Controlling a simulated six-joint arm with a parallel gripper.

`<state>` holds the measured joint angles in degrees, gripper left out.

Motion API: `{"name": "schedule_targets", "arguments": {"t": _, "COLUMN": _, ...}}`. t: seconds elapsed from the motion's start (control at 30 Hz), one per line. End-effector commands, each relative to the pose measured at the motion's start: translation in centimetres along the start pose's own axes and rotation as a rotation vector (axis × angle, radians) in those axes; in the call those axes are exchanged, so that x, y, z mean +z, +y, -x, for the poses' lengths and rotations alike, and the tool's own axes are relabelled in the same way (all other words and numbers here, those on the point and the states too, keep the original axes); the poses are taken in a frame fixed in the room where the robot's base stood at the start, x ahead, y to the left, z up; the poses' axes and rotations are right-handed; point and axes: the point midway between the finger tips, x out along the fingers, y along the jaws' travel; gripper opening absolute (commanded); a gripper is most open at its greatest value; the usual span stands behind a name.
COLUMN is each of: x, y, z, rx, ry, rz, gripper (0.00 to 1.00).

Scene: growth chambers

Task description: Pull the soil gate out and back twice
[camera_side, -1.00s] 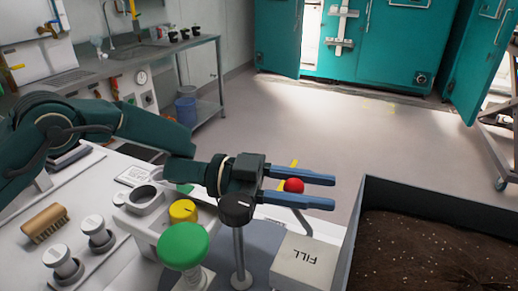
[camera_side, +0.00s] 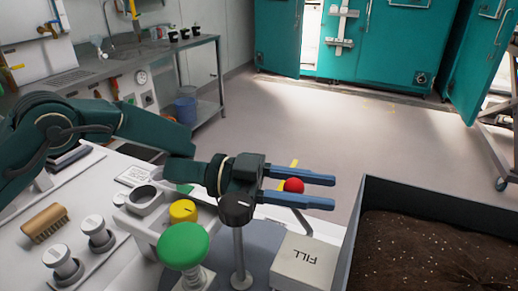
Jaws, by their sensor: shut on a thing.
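My gripper (camera_side: 301,189) has two long blue fingers that point right, above the front right of the bench. A red ball-shaped knob (camera_side: 293,185) sits between the fingers, and they are shut on it. A thin grey rod (camera_side: 302,222) runs below the fingers toward the FILL box, and appears to belong to the knob. The white box marked FILL (camera_side: 303,257) stands below and to the right of the gripper. The soil gate itself cannot be made out apart from this knob and rod.
A grey-walled bin of dark soil (camera_side: 357,225) stands at the right, close to the fingertips. A brush (camera_side: 45,222) lies at the left.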

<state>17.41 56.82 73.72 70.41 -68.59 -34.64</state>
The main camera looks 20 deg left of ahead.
Motion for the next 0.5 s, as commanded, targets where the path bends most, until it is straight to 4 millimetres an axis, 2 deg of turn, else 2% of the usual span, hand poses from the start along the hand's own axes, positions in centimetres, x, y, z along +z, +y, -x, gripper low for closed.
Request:
{"name": "schedule_targets", "arguments": {"t": 0.4, "x": 0.0, "y": 0.2, "z": 0.0, "rx": 0.009, "ry": 0.001, "rz": 0.000, "gripper": 0.00}}
{"name": "schedule_targets", "arguments": {"t": 0.5, "x": 0.0, "y": 0.5, "z": -1.1, "rx": 0.012, "ry": 0.001, "rz": -0.001, "gripper": 0.00}}
